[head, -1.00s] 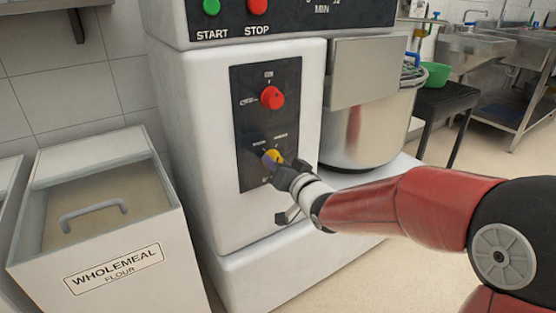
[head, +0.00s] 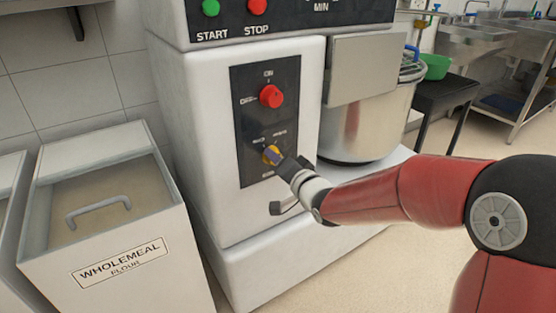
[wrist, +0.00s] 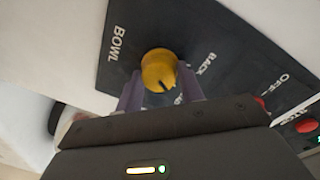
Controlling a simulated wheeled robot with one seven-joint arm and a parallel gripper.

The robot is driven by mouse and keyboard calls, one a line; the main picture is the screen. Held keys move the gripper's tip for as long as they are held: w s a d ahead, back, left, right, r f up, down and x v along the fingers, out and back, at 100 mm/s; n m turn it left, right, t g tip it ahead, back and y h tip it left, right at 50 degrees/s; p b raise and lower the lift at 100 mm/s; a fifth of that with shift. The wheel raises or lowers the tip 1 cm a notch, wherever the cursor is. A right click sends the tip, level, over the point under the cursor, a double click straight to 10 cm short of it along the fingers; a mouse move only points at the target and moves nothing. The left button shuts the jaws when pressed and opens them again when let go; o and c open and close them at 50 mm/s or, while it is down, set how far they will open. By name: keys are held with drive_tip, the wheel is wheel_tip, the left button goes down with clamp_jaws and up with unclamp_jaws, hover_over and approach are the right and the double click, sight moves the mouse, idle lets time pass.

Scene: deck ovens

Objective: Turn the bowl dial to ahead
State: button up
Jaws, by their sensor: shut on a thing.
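The bowl dial is a yellow knob (head: 271,155) on the lower part of the mixer's dark panel (head: 252,110). In the wrist view the yellow knob (wrist: 159,70) sits between my purple fingers, with a dark pointer mark on its lower right side. The word BOWL is printed to its left, and BACK to its right; another label below is partly hidden by my gripper. My gripper (head: 281,160) reaches the dial from the right and is shut on it, as the wrist view (wrist: 160,88) also shows.
A red knob (head: 271,96) is above the dial. Green START (head: 210,8) and red STOP (head: 257,6) buttons are at the top. A steel mixing bowl (head: 366,125) stands to the right. A wholemeal flour bin (head: 105,215) stands at lower left.

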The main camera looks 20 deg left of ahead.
drive_tip(key=o, duration=1)
drive_tip(key=v, duration=0.7)
drive_tip(key=shift+s+d, duration=0.2)
drive_tip(key=shift+d, duration=0.15)
